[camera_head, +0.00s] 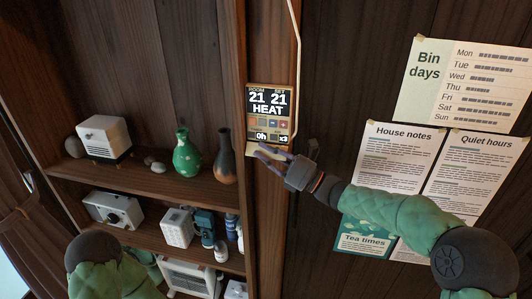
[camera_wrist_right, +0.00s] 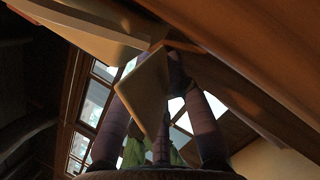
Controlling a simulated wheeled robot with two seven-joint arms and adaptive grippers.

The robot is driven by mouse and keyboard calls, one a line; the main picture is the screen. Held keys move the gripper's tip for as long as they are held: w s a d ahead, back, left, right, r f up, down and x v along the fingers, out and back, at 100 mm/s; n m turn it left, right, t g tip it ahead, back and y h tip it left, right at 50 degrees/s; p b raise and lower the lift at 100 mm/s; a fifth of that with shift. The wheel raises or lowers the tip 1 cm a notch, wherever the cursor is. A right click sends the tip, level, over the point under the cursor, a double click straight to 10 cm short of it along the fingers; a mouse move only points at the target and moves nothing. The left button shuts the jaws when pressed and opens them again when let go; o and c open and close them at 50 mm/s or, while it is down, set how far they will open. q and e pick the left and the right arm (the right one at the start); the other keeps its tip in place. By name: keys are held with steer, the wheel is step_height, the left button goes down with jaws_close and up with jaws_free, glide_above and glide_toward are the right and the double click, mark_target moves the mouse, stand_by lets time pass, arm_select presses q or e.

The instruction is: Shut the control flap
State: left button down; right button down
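The control unit (camera_head: 268,112) is a small wall panel reading 21, 21 and HEAT, mounted on a wooden post. Its pale flap (camera_head: 253,149) hangs open at the lower edge, partly hidden by my fingers. My right gripper (camera_head: 265,152) is at the flap, just below the panel, with its purple fingers spread. In the right wrist view the fingers stand apart, with a tan plate, likely the flap (camera_wrist_right: 146,88), in front of them. I cannot tell whether they touch it. My left gripper is out of view.
A white conduit (camera_head: 298,60) runs down beside the panel. Shelves at left hold a green vase (camera_head: 186,155), a brown vase (camera_head: 224,160) and a white appliance (camera_head: 104,137). Paper notices, including House notes (camera_head: 398,150), cover the wall behind my right arm.

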steer(key=shift+s+r+m+t+h+b, duration=0.1)
steer(key=shift+m+t+h+b, duration=0.1)
steer(key=shift+m+b, duration=0.3)
steer(key=shift+s+m+t+h+b, duration=0.1)
steer(key=shift+m+h+b, duration=0.1)
steer(key=shift+m, duration=0.5)
steer(key=shift+s+a+r+m+h, duration=0.15)
steer(key=shift+m+h, duration=0.25)
steer(key=shift+m, duration=0.5)
steer(key=shift+r+m+t+h, duration=0.2)
steer(key=shift+m+t+h, duration=0.1)
steer(key=shift+m, duration=0.6)
steer(key=shift+s+r+m+h+p, duration=0.15)
steer(key=shift+m+h+p, duration=0.35)
steer(key=shift+m, duration=0.7)
steer(key=c, duration=1.4)
jaws_free()
steer(key=shift+o, duration=0.2)
